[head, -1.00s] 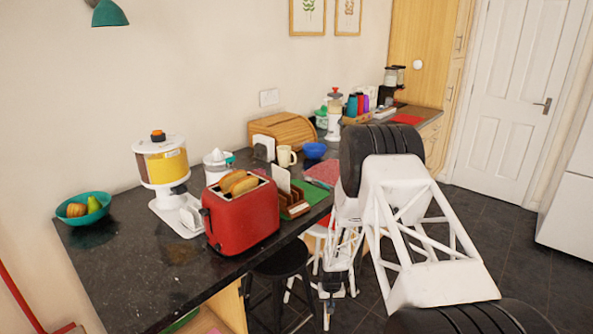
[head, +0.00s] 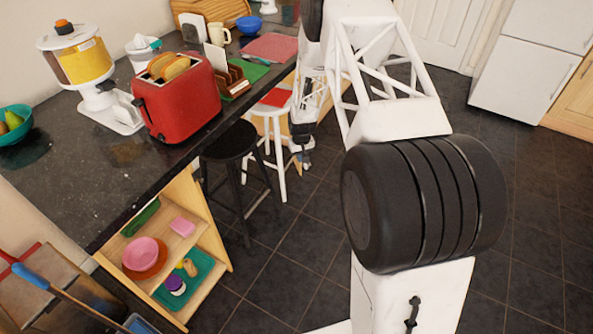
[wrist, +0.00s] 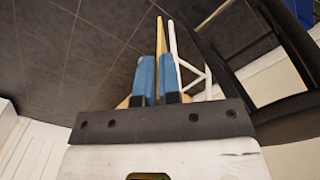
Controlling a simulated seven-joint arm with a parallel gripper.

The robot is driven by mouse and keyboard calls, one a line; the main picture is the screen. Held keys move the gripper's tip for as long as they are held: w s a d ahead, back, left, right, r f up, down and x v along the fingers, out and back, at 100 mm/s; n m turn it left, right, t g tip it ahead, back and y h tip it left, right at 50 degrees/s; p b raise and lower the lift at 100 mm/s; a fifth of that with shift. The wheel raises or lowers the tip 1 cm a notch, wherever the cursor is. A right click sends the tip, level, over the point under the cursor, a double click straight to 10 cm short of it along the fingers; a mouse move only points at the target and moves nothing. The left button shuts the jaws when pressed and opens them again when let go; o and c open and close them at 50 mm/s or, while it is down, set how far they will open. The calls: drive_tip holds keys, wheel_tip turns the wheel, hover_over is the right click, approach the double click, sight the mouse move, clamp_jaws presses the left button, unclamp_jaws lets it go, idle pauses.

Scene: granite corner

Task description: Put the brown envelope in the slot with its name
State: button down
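My gripper (head: 303,160) hangs beside the white stool, below counter height. Its two blue fingers (wrist: 158,80) stand close together in the wrist view, with a narrow gap. A thin tan strip (wrist: 160,38) shows in line with the gap. I cannot tell whether it is held between the fingers or lies behind them. I cannot make out a brown envelope for certain in either view. A brown wooden rack (head: 232,82) with slots stands on the counter right of the toaster. A white card (head: 215,58) stands upright at the rack. No name labels are readable.
The red toaster (head: 180,100) stands left of the rack. A green mat (head: 256,70) and a pink-red mat (head: 270,47) lie on the dark counter (head: 60,165). A black stool (head: 230,140) and a white stool (head: 272,108) stand in front. The tiled floor (head: 535,180) at right is clear.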

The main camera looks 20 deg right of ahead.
drive_tip(key=w+d+r+n, duration=0.2)
drive_tip(key=w+d+r, duration=0.1)
drive_tip(key=r, duration=1.3)
drive_tip(key=w+d+r+n, duration=0.2)
drive_tip(key=r, duration=1.4)
drive_tip(key=w+d+r+n, duration=0.2)
drive_tip(key=w+d+r, duration=0.1)
drive_tip(key=r, duration=1.2)
drive_tip(key=w+a+r+n, duration=0.1)
drive_tip(key=w+a+r, duration=0.15)
drive_tip(key=a, duration=0.55)
drive_tip(key=w+a+r, duration=0.1)
drive_tip(key=a+r, duration=0.3)
drive_tip(key=a, duration=0.4)
drive_tip(key=w+a+r+n, duration=0.1)
drive_tip(key=w+a+r, duration=0.15)
drive_tip(key=a, duration=0.55)
drive_tip(key=s+a+f, duration=0.2)
drive_tip(key=a+f, duration=0.2)
drive_tip(key=a, duration=0.5)
drive_tip(key=shift+f+m, duration=0.15)
drive_tip(key=shift+m, duration=0.25)
drive_tip(key=shift+f, duration=0.25)
drive_tip(key=shift+f, duration=4.75)
